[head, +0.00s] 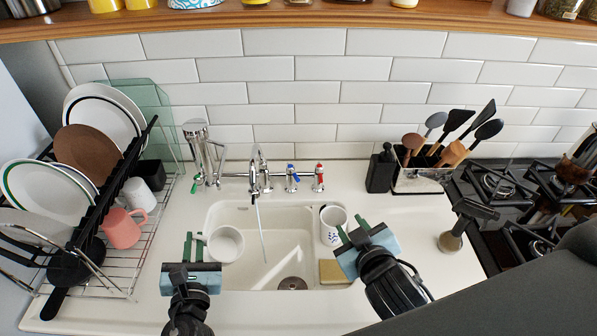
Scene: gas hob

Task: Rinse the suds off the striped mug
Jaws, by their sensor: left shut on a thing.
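A plain-looking white mug (226,244) is at the left side of the sink (290,212), its opening facing up towards me. My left gripper (194,243) is shut on its handle side. No stripes or suds can be made out on it. A second white mug with dark spots (333,232) stands at the sink's right side. My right gripper (353,230) is beside that mug, its fingers apart and empty. The tap (257,170) stands behind the sink, and a thin stream of water (261,230) falls from it, right of the held mug.
A blue-marked handle (291,178) and a red-marked handle (319,177) stand right of the tap. A sponge (333,272) lies at the sink's front right. A dish rack (125,240) with plates and a pink mug (123,228) is left. The hob (510,190) is right.

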